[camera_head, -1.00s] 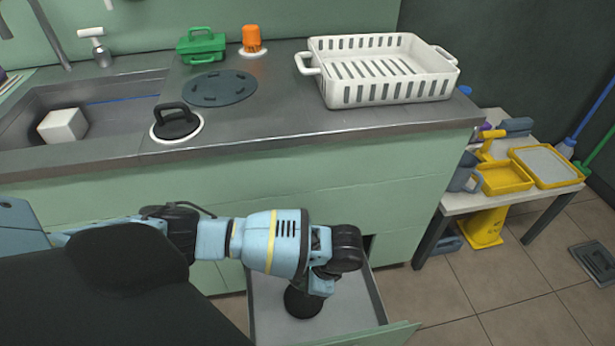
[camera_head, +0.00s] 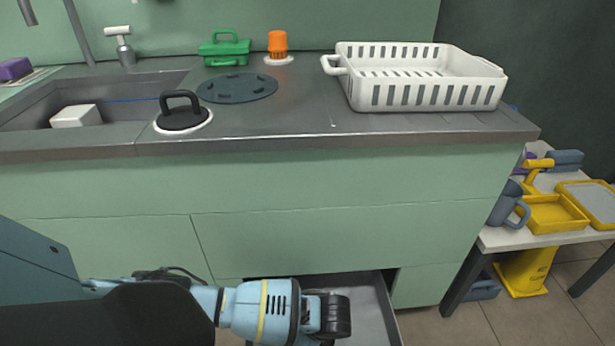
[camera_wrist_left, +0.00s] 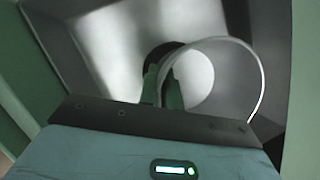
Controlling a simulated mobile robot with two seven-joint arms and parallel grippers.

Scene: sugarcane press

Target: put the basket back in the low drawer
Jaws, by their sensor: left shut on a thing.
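The low drawer (camera_head: 372,307) is pulled open at the bottom of the green cabinet; its grey inside also shows in the left wrist view (camera_wrist_left: 110,35). My left arm reaches across it, and its gripper lies below the head view's edge. In the left wrist view my left gripper (camera_wrist_left: 163,80) has its green fingers close together on a round, dark-rimmed thing (camera_wrist_left: 155,52) with a thin pale loop, inside the drawer. I cannot tell what this thing is. A white slotted basket (camera_head: 425,95) stands upright on the counter at the right, apart from my arm. My right gripper is out of view.
The steel counter (camera_head: 300,125) holds a sink (camera_head: 130,90), a black-handled round lid (camera_head: 183,118), a green box (camera_head: 224,50) and an orange-topped thing (camera_head: 278,43). A low table (camera_head: 495,236) with yellow trays stands at the right, beside the cabinet.

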